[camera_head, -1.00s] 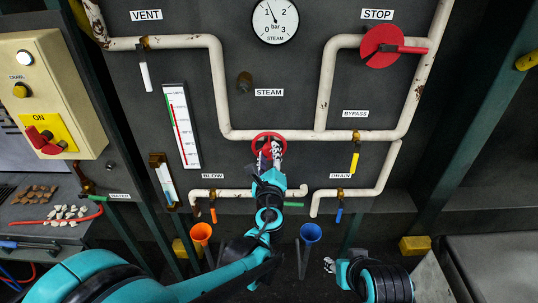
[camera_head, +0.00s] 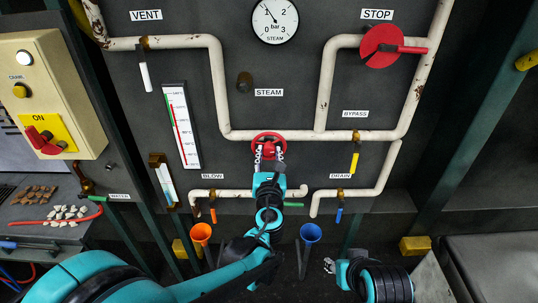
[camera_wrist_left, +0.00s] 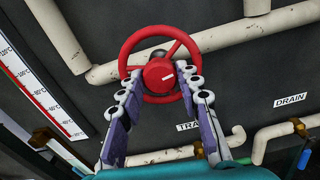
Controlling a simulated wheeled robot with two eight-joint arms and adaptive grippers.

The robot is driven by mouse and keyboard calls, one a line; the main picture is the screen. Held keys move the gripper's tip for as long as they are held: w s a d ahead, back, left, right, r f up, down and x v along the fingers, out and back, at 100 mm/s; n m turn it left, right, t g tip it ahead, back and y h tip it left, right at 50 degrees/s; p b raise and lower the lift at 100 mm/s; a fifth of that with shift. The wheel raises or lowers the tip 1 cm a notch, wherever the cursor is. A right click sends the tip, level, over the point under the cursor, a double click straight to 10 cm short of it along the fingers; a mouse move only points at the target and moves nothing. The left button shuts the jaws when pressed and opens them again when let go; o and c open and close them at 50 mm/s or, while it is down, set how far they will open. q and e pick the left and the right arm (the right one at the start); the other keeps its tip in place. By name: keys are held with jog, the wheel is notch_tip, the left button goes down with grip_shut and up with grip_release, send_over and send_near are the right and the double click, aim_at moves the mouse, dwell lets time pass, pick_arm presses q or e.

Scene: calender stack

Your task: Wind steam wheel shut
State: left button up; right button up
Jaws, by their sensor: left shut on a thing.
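The red handwheel (camera_head: 269,137) sits on the white pipe in the middle of the dark panel. In the left wrist view the wheel (camera_wrist_left: 160,74) shows its rim, spokes and a red hub with a short white mark pointing right. My left gripper (camera_head: 269,154) is shut on the wheel from below, its two fingers at the left and right of the lower rim. The fingers (camera_wrist_left: 160,90) also show in the left wrist view. My right gripper (camera_head: 329,265) is low at the bottom, away from the wheel, too small to read.
The steam gauge (camera_head: 275,21) is at the top. The red stop disc (camera_head: 381,46) is at upper right. Pipes with small coloured levers run below the wheel.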

pick_arm(q)
jog(key=shift+m, duration=0.8)
jog(key=o, duration=1.2)
jog(key=shift+c, duration=0.2)
jog(key=shift+s, duration=0.15)
jog(key=s, duration=1.1)
jog(key=shift+s, duration=0.4)
